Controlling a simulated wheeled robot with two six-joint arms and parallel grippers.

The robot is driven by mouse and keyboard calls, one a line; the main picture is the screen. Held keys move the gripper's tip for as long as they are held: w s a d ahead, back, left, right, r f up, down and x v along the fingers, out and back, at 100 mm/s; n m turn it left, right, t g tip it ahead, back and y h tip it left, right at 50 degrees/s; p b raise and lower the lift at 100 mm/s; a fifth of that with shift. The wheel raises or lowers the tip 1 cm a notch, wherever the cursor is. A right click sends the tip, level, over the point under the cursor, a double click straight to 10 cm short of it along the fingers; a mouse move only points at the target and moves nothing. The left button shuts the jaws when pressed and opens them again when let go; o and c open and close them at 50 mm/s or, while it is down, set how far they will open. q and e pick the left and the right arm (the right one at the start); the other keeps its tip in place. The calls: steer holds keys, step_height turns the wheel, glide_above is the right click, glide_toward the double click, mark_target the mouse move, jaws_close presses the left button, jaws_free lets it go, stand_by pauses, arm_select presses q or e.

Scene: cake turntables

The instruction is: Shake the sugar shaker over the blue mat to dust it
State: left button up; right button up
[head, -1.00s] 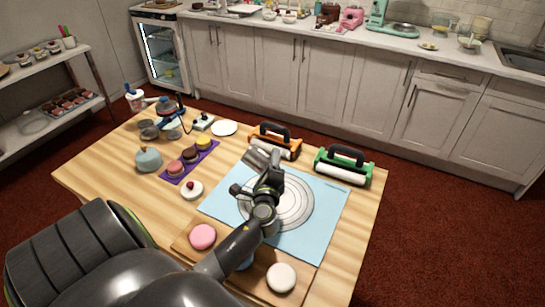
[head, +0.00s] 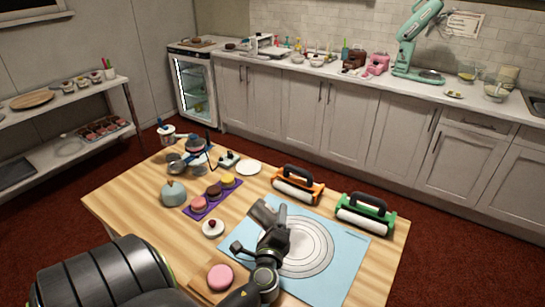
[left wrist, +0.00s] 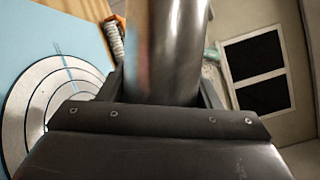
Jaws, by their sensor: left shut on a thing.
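My left gripper (head: 270,228) is shut on a grey metal cylinder, the sugar shaker (head: 263,211), and holds it tilted above the upper left part of the blue mat (head: 347,262). The shaker's shiny body (left wrist: 180,50) fills the top middle of the left wrist view. Its far end is not clear there. The mat lies flat on the wooden table and bears a pale disc with rings (head: 318,247). My arm hides part of both. I see no sugar on the mat. My right gripper is out of view.
Behind the mat stand an orange-framed roller (head: 298,186) and a green-framed roller (head: 365,214). Left of it are a cherry-topped cake (head: 213,228), a purple tray (head: 196,215) of small cakes and a grey-blue pot (head: 173,193). A pink cake (head: 220,276) sits in front.

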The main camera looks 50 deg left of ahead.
arm_select(q)
steer(key=w+d+f+b, duration=0.2)
steer(key=w+d, duration=0.5)
steer(key=w, duration=0.2)
steer(key=w+a+r, duration=0.1)
steer(key=w+a, duration=0.3)
steer(key=a, duration=0.5)
steer(key=shift+a+r, duration=0.4)
steer(key=shift+w, duration=0.1)
